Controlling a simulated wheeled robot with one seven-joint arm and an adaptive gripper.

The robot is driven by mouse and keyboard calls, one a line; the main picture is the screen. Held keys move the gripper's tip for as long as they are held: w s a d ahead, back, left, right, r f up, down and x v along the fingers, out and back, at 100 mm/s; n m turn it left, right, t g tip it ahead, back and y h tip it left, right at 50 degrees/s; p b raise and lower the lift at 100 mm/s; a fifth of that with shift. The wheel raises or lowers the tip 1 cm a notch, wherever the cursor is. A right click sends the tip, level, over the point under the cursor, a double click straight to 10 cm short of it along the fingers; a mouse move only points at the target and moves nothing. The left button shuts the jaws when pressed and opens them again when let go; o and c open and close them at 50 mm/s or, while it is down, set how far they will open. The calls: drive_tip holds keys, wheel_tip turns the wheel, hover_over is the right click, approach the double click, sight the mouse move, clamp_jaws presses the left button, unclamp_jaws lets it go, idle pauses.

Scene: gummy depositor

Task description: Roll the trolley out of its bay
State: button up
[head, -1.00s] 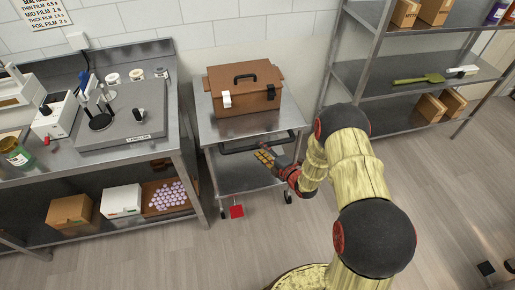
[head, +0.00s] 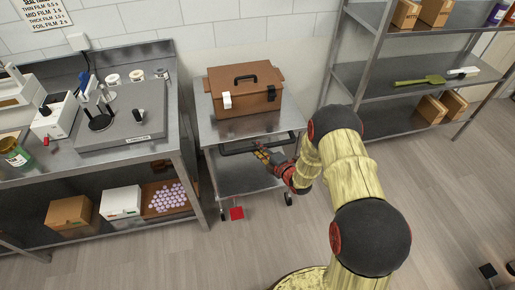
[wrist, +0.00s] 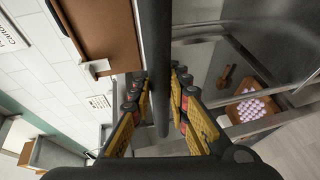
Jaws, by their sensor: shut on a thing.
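The trolley (head: 207,128) is a metal cart with a lower shelf, standing between the bench and the shelving rack. A black handle bar (head: 232,150) runs along its front edge. The exact contact is partly hidden.
The steel bench (head: 184,134) stands close on the trolley's left, with boxes (head: 120,203) on its lower shelf. The shelving rack (head: 378,79) is at the right. The wood-look floor (head: 250,245) in front of the trolley is mostly clear, apart from my own base.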

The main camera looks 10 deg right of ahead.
clamp_jaws()
drive_tip(key=shift+s+f, duration=0.1)
drive_tip(key=shift+f, duration=0.05)
idle(0.6)
